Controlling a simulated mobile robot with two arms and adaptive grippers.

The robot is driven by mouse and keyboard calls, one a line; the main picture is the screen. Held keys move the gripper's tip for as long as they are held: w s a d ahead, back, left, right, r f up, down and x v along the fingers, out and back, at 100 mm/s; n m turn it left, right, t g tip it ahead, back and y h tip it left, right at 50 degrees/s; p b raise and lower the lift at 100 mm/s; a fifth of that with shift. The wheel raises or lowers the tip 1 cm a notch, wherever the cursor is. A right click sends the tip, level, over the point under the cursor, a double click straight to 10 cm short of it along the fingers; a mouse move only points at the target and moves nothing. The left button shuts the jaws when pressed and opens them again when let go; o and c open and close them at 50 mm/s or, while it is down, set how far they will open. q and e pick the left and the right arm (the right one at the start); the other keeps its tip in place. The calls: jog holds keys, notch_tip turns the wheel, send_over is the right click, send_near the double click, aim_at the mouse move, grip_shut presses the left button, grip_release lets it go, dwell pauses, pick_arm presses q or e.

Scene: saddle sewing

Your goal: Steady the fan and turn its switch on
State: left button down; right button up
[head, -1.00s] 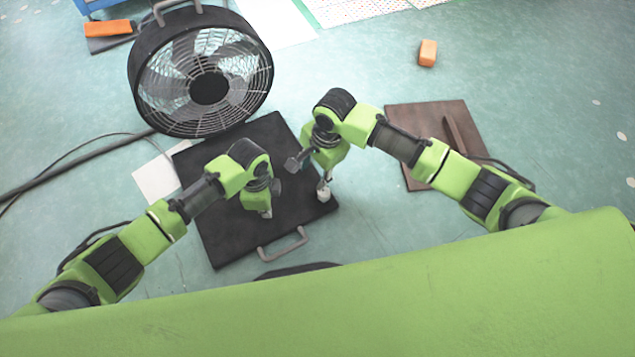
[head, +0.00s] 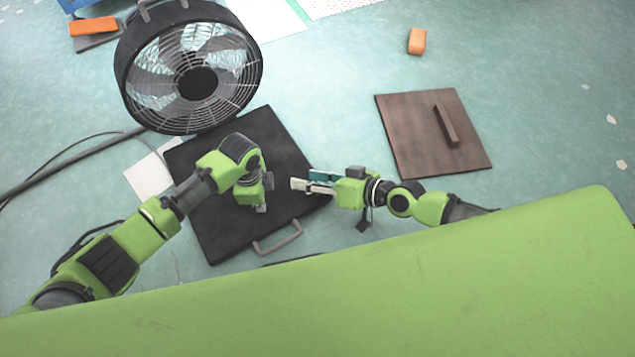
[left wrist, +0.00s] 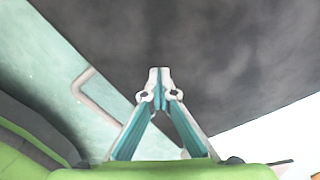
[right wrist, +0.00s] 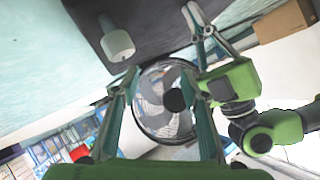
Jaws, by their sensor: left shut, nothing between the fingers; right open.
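The round black fan (head: 190,75) stands upright at the far left edge of a flat black board (head: 225,235); the fan also shows in the right wrist view (right wrist: 160,110). A pale knob (right wrist: 117,45) sits on the board in the right wrist view.
A grey handle (head: 278,240) is on the board's near edge. A brown panel with a bar (head: 410,130) lies on the right, with an orange block (head: 417,41) beyond it. A dark cable (head: 70,165) runs at left. The floor between the board and brown panel is clear.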

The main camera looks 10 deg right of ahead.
jog(key=s+d+f+n+t+h, duration=0.1)
jog(key=s+d+n+t+h, duration=0.2)
jog(key=s+d, duration=0.5)
jog(key=shift+n+y, duration=0.3)
jog(key=shift+y, duration=0.1)
jog(key=x, duration=1.1)
jog(key=shift+w+a+f, duration=0.1)
jog(key=shift+w+a, duration=0.05)
jog(key=shift+w, duration=0.2)
jog(key=c, duration=1.1)
